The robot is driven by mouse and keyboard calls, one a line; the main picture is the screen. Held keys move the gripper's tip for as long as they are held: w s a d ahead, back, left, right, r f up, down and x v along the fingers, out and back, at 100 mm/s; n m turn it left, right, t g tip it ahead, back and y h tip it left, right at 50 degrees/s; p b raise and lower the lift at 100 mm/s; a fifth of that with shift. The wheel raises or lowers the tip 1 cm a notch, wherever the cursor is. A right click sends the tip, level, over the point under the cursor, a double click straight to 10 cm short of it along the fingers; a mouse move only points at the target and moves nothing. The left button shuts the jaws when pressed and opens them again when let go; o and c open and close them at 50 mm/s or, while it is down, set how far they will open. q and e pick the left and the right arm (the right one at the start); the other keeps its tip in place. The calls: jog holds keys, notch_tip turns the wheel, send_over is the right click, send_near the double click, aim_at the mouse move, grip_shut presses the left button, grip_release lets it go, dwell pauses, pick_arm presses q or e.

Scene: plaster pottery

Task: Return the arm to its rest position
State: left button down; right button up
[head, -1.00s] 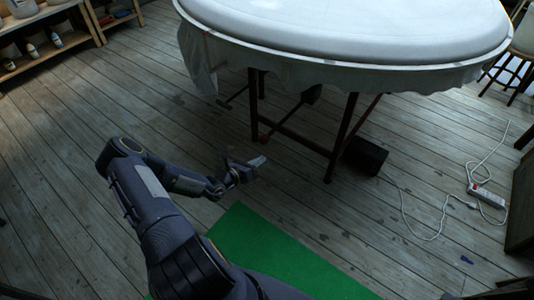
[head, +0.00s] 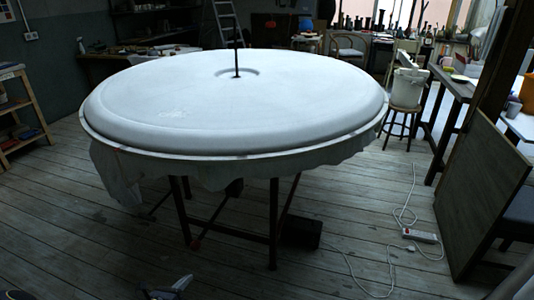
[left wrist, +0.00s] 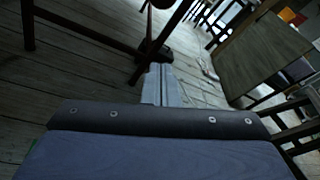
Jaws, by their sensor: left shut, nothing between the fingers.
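My left gripper (head: 178,288) shows at the bottom edge of the head view, low in front of the large round table. Most of my left arm is out of that view. In the left wrist view my left gripper (left wrist: 162,86) has its fingers together, with nothing between them, over the wooden floor. My right gripper is not in view.
A large round white plaster piece (head: 230,105) covers a table on dark legs (head: 273,222). A power strip (head: 419,235) with white cable lies on the floor at right. A wooden panel (head: 480,195) leans farther right. The plank floor (head: 70,235) is clear at left.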

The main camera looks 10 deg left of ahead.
pick_arm(q)
jog(key=s+d+r+m+g+h, duration=0.2)
jog(key=d+r+m+g+h, duration=0.25)
jog(key=d+r+m, duration=0.5)
jog(key=s+d+r+m+g+h, duration=0.25)
jog(key=d+r+m+g, duration=0.35)
jog(key=r+m, duration=0.65)
jog(key=s+d+r+m+y, duration=0.1)
jog(key=s+r+m+y, duration=0.35)
jog(key=s+m, duration=0.4)
jog(key=s+d+r+m+y, duration=0.25)
jog(key=s+r+m, duration=0.35)
jog(key=s, duration=0.4)
notch_tip(320, 180, up, 12)
jog(key=p, duration=1.3)
jog(key=shift+w+a+t, duration=0.15)
jog(key=shift+a+t, duration=0.2)
jog(key=shift+m, duration=0.25)
